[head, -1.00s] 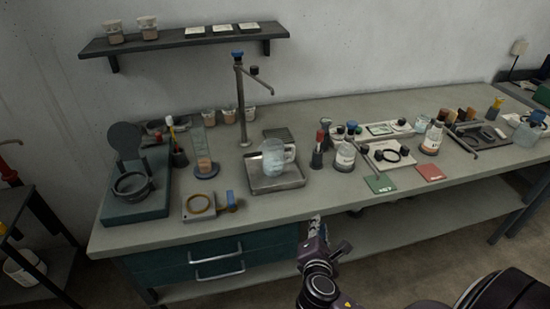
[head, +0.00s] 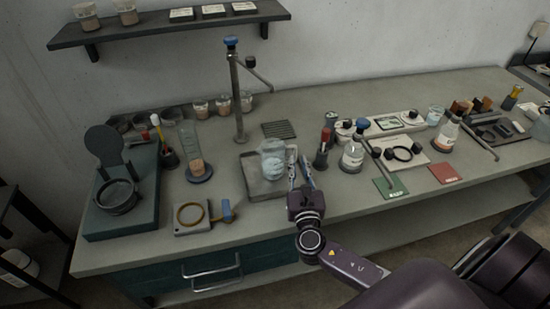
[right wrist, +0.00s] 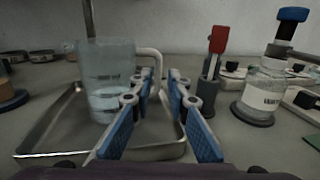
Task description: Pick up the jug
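The jug (head: 272,160) is a clear vessel with pale contents and a handle on its right side. It stands upright in a shallow metal tray (head: 252,181). In the right wrist view the jug (right wrist: 106,75) is left of centre, and its handle (right wrist: 151,60) shows just beyond the left finger. My right gripper (head: 300,166) is at the tray's right side, just right of the jug. My left gripper is not in view.
A post with a side arm (head: 237,95) rises behind the tray. A holder with a red-topped tool (head: 322,150) stands close to the right of my gripper, with a labelled bottle (head: 352,156) beyond it. A ring on a plate (head: 190,215) lies front left.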

